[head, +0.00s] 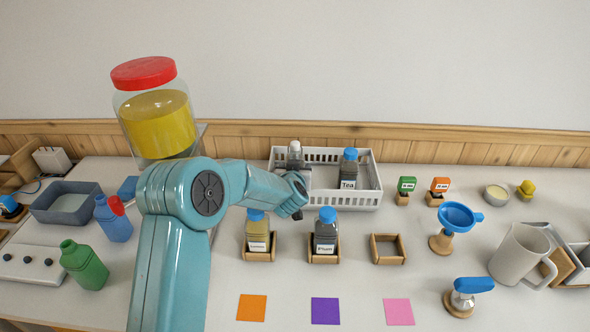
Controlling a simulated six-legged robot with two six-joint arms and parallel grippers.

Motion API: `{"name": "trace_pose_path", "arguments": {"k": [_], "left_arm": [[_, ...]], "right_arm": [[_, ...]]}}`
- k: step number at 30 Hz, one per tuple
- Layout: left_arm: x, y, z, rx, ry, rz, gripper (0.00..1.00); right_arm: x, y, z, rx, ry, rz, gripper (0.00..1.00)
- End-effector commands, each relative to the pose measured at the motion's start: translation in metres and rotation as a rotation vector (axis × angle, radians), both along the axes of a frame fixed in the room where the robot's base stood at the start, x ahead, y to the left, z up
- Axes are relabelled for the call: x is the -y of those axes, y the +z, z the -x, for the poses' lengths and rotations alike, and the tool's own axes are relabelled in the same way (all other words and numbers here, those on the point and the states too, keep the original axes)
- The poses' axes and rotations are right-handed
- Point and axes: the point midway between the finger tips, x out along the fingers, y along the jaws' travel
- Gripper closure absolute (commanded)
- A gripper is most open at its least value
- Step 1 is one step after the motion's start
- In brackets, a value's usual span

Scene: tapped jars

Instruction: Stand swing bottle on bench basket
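The white bench basket (360,200) stands at the back against the wood trim. A small bottle with a pale grey top (295,150) shows at its left end, upright; its lower part is hidden by my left gripper (296,187). It may be the swing bottle, but no label shows. My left gripper is at the basket's left front, right at this bottle. Its fingers are mostly hidden by its own wrist, so I cannot tell whether it grips the bottle. My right gripper is out of view.
Two blue-capped bottles (257,232) (326,232) stand in wooden holders in front of the basket; a third holder (387,249) is empty. A large red-lidded jar (158,122) stands behind my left arm. A blue funnel (459,218) and a pitcher (517,254) stand at right.

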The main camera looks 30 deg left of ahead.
Motion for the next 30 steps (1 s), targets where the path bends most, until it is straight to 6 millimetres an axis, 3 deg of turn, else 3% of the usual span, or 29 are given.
{"name": "trace_pose_path", "arguments": {"k": [12,13,15,30], "left_arm": [[-0.0003,-0.0015,-0.0002,0.002,0.0,-0.001,0.86],[-0.0003,-0.0015,-0.0002,0.002,0.0,-0.001,0.3],[-0.0002,-0.0016,-0.0002,0.002,0.0,-0.001,0.07],[0.0,-0.0029,0.0001,-0.001,0.0,0.0,0.07]], "right_arm": [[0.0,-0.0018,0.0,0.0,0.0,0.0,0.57],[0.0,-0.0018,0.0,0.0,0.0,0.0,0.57],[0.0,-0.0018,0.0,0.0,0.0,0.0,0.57],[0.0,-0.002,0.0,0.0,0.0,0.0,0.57]]}}
